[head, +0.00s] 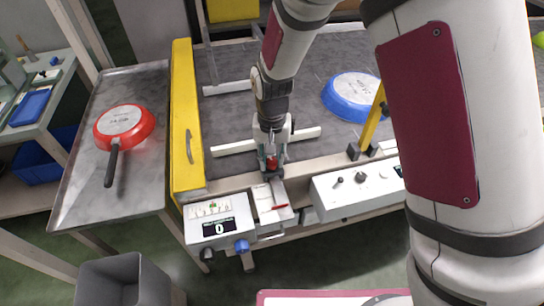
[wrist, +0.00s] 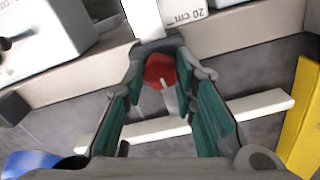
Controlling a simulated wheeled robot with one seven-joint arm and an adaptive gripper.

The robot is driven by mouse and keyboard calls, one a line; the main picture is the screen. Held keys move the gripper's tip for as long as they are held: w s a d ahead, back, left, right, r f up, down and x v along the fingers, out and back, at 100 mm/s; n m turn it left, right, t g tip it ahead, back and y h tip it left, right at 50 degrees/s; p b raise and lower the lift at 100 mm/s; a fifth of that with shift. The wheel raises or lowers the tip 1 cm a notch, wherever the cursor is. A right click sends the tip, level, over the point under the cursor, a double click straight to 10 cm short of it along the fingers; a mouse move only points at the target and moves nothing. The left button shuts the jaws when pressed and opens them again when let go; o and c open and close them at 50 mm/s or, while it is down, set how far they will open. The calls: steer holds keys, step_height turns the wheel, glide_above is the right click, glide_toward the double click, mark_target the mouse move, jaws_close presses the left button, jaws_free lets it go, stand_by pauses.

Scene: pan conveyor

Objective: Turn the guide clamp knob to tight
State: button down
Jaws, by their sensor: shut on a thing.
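The guide clamp knob is red with a pale bar or mark on it; it shows between the fingers in the wrist view (wrist: 158,70) and as a small red patch in the head view (head: 271,162). My gripper (head: 271,170) points down at the near edge of the conveyor and is shut on the knob. In the wrist view the green-padded fingers (wrist: 158,80) stand on both sides of it. The fingers partly hide the knob's sides, and I cannot read its tight or loose marking.
White guide bars (head: 235,147) lie across the grey belt. A blue pan (head: 352,97) is on the belt and a red pan (head: 124,122) on the left metal table. A yellow gate (head: 185,120) stands left. A control box (head: 360,189) and a readout showing 0 (head: 219,226) line the front.

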mark_target(272, 161)
stand_by(0.3)
steer(key=c, duration=1.3)
jaws_free()
step_height(272, 161, up, 12)
